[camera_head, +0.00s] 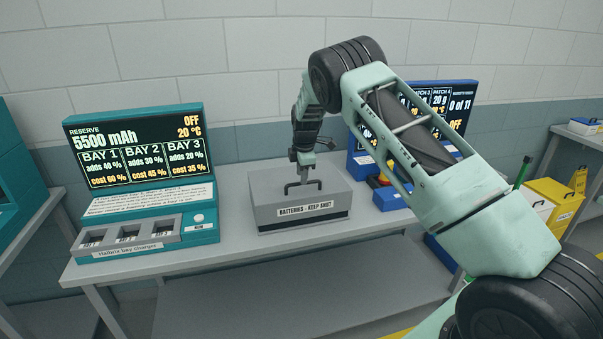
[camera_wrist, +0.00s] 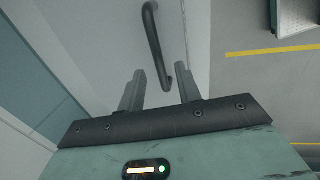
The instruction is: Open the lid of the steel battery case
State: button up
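The steel battery case (camera_head: 285,214) is a grey box labelled "BATTERIES - KEEP SHUT" on the bench. Its lid (camera_head: 265,194) is down. A dark bar handle (camera_head: 289,190) stands on the lid; it also shows in the wrist view (camera_wrist: 152,36). My gripper (camera_head: 301,184) points down over the lid at the handle. In the wrist view my gripper (camera_wrist: 160,70) has its two fingers apart, with the handle's near end in the gap between them, closer to the right finger. I cannot tell whether the fingers touch it.
A teal bay charger (camera_head: 145,235) with a screen stands left of the case. A blue console (camera_head: 362,163) with a screen stands behind and right, partly hidden by my arm. A yellow box (camera_head: 556,200) is at the far right. Bare bench top lies between charger and case.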

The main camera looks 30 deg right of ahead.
aim_at(297, 185)
jog(key=shift+w+d+f+p, duration=0.1)
jog(key=shift+w+f+p, duration=0.05)
jog(key=shift+f, duration=0.45)
jog(key=shift+w+f+p, duration=0.1)
jog(key=shift+f+p, duration=0.05)
jog(key=shift+f, duration=0.45)
grip_shut()
